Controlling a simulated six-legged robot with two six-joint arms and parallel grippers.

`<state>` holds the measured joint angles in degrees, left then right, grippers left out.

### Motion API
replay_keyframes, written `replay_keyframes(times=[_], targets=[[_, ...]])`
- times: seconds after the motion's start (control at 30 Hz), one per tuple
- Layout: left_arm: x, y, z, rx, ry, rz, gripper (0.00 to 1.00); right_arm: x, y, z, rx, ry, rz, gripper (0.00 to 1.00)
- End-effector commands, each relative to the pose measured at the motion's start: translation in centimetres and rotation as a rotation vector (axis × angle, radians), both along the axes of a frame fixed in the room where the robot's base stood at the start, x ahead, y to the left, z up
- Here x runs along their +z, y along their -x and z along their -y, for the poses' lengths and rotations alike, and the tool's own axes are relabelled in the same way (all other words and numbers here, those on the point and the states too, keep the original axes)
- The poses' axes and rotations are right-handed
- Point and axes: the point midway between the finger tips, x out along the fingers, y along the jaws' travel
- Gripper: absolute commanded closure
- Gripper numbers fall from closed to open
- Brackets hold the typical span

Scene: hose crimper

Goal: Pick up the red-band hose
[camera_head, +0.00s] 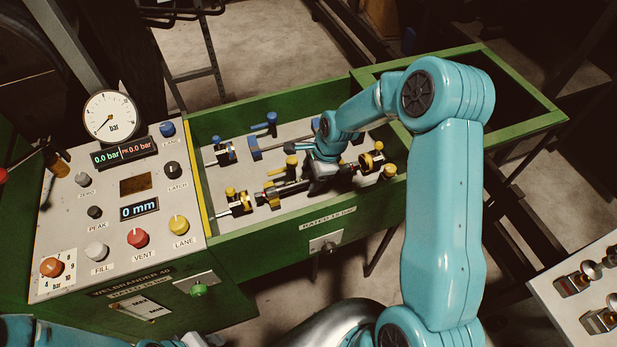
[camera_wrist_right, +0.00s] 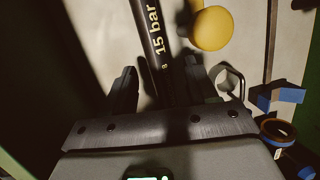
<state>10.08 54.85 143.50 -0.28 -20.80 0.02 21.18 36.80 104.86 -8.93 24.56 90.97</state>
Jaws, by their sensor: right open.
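My right gripper (camera_head: 318,182) is down inside the green-walled tray, over a black hose (camera_head: 290,188) lying across the tray's front lane. The right wrist view shows its two dark fingers (camera_wrist_right: 162,88) apart, with the black hose (camera_wrist_right: 157,45) marked "15 bar" running between them. The fingers do not close on it. I cannot make out a red band on this hose; my gripper and arm cover part of it in the head view. Only a piece of my left arm shows along the bottom left edge.
Yellow knobs and clamps (camera_head: 240,203) stand at the hose's ends; a yellow ball knob (camera_wrist_right: 212,28) is close to the right finger. Blue fittings (camera_head: 265,128) sit in the rear lane. A control panel (camera_head: 118,230) is at left, and an empty green bin (camera_head: 500,95) at right.

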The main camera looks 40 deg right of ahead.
Motion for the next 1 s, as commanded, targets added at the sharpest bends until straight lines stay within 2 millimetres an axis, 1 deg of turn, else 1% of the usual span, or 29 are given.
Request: replay_keyframes(times=[0.03,0.13,0.37,0.4,0.47,0.5,0.53,0.57,0.87,1.0], targets=[[0.3,0.0,0.0,0.0,0.0,0.0,0.54,-0.6,-0.2,-0.2,0.0,-0.001,-0.002,0.42],[0.3,0.0,0.0,0.0,0.0,0.0,0.54,-1.3,-0.4,-0.3,0.0,0.0,0.0,0.42],[0.3,0.0,0.0,0.0,0.0,0.0,0.54,-1.5,-0.4,-0.3,-0.001,0.0,0.001,0.42],[0.3,0.0,0.0,0.0,0.0,0.0,0.54,-1.5,-0.4,-0.3,-0.001,0.0,0.001,0.55],[0.3,0.0,0.0,0.0,0.0,0.0,0.54,-1.5,-0.4,-0.3,-0.001,0.0,0.001,0.75],[0.3,0.0,0.0,0.0,0.0,0.0,0.54,-1.5,-0.4,-0.3,-0.001,0.0,0.001,0.88],[0.3,0.0,0.0,0.0,0.0,0.0,0.54,-1.5,-0.4,-0.3,-0.001,0.0,0.001,0.98],[0.3,0.0,0.0,0.0,0.0,0.0,0.54,-1.5,-0.4,-0.3,-0.001,0.0,0.001,1.0],[0.3,0.0,0.0,0.0,0.0,0.0,0.54,-1.3,-0.5,-0.3,-0.002,0.0,0.001,1.0],[0.1,0.0,0.0,0.0,0.0,0.0,0.54,-0.4,-0.5,-0.2,-0.003,0.001,0.003,1.0]])
